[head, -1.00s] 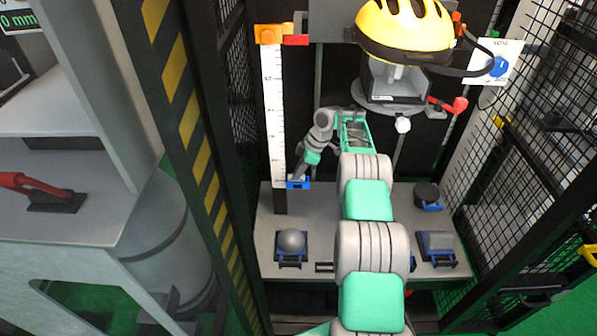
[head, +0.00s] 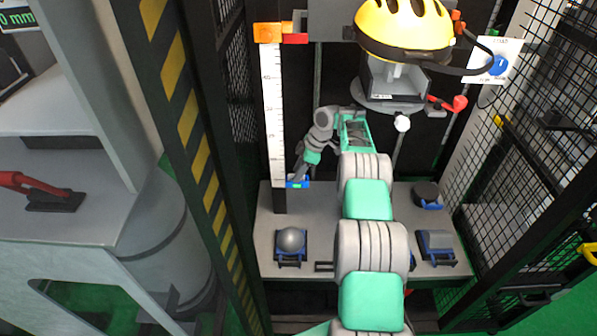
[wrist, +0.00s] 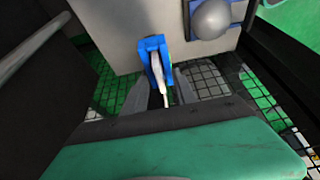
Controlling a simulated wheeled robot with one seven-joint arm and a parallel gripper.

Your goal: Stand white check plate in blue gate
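The blue gate (head: 298,184) sits at the foot of the white scale post in the head view. It also shows in the wrist view (wrist: 144,46) as an upright blue frame. The white check plate (wrist: 157,72) is a thin pale strip standing in the gate's opening in the wrist view. My gripper (wrist: 162,76) has its two grey fingers apart, one on each side of the plate, with visible gaps. In the head view my gripper is small and close to the gate, and the plate cannot be made out clearly there.
A grey ball on a blue holder (head: 291,241) stands front left on the grey bench (head: 312,218). A dark round weight (head: 427,194) and a grey block (head: 436,242) stand at right. The yellow helmet (head: 404,27) hangs above. Mesh walls close the sides.

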